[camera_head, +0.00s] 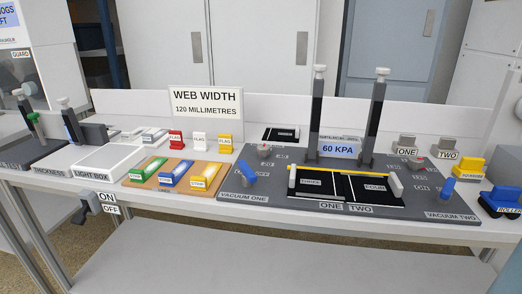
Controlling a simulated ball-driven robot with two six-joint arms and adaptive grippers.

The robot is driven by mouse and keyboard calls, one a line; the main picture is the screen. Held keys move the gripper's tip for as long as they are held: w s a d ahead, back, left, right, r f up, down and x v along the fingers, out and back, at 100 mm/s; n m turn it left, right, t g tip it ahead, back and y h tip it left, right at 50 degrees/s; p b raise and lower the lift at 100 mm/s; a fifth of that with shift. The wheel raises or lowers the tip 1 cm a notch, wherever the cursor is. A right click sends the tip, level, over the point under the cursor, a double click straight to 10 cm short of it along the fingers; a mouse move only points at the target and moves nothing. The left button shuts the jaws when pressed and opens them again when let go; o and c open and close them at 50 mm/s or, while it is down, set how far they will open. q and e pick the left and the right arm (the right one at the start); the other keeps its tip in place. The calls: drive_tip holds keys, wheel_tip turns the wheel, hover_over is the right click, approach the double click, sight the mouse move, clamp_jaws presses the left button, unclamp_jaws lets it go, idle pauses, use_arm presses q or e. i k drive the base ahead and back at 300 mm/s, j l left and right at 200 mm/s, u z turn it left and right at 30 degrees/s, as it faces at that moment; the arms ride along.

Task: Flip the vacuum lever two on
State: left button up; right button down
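The vacuum two lever (447,189) is a blue handle at the right end of the grey plate (300,207), just above the label VACUUM TWO (451,217). It stands up with a slight tilt. Small markings lie beside it, too small to read surely, so I cannot tell its setting. The vacuum one lever (247,172) is a similar blue handle at the plate's left part, tilted to the left. Neither of my grippers is in view.
Two tall dark posts (316,115) (374,120) with white tops rise behind the black panels (375,190). An ON/OFF lever (83,206) is at the bench front.

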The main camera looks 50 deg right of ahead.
sight(445, 194)
drive_tip(key=z, duration=2.8)
